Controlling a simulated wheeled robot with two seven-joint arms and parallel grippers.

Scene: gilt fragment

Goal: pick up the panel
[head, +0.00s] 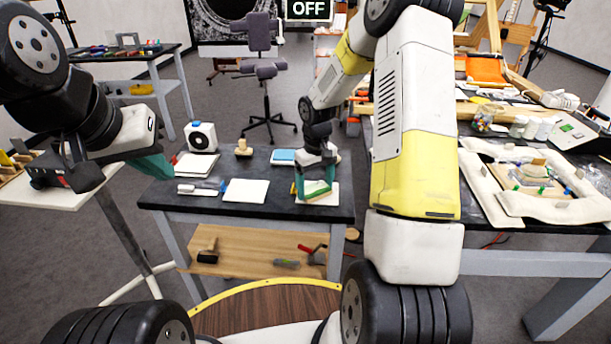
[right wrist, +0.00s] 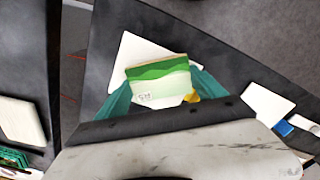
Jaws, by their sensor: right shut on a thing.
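The panel (head: 317,188) is a small flat piece with green bands over a pale cream part. It shows larger in the right wrist view (right wrist: 158,78), with small dark marks at its lower left corner. My right gripper (head: 314,183) is shut on the panel, with a teal finger at each side of it; the fingers also show in the right wrist view (right wrist: 163,92). A white board (right wrist: 128,52) lies under the panel; I cannot tell whether they touch. My left gripper (head: 150,165) is at the left, away from the panel; its jaw opening is not clear.
The dark table (head: 250,208) also holds a white sheet (head: 246,191), a blue-topped block (head: 284,157), a wooden stamp-like piece (head: 243,148) and a white box with a black disc (head: 201,137). A lower shelf (head: 240,258) holds tools. A padded frame (head: 540,210) lies on the right table.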

